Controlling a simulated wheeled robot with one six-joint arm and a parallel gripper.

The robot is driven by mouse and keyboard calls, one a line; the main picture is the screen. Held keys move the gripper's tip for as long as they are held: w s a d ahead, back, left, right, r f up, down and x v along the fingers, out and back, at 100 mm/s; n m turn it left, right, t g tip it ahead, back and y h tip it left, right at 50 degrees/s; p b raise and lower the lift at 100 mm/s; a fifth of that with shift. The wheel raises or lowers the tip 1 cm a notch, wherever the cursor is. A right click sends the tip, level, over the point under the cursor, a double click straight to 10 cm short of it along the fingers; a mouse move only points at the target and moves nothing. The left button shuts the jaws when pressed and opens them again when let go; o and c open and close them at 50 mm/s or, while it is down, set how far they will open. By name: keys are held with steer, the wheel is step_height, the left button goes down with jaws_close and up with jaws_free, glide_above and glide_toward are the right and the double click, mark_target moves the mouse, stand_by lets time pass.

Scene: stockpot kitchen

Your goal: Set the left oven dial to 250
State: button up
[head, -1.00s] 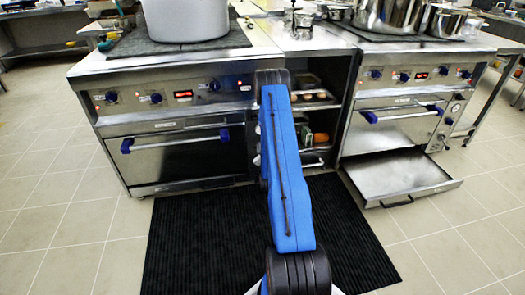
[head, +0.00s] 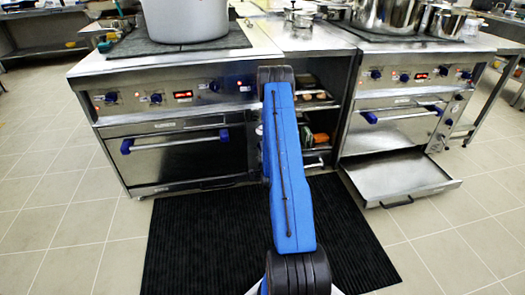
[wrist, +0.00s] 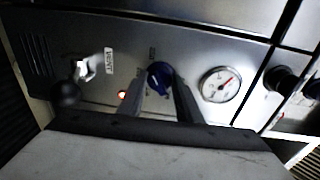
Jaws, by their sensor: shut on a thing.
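The left oven (head: 178,160) stands in the left half of the head view, with blue dials on its front. In the wrist view a blue dial (wrist: 159,70) sits on a metal panel, with small markings around it that I cannot read. My gripper (wrist: 160,84) has one finger on each side of this dial and is shut on it. The head view hides my gripper and this dial behind my blue arm. A red lamp (wrist: 122,95) glows left of the dial, and a round gauge (wrist: 219,84) with a red needle is to its right.
A white label (wrist: 108,62) and a metal lever (wrist: 84,69) are left of the dial. A dark knob (wrist: 281,79) stands beyond the gauge. A large pot (head: 185,18) stands on the left stove. A drawer (head: 402,178) juts out under the right oven (head: 392,126).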

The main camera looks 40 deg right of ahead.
steer(key=shift+m, duration=0.4)
steer(key=o, duration=1)
steer(key=shift+o, duration=0.2)
steer(key=v, duration=1.7)
steer(key=shift+s+a, duration=0.15)
steer(key=shift+s, duration=0.1)
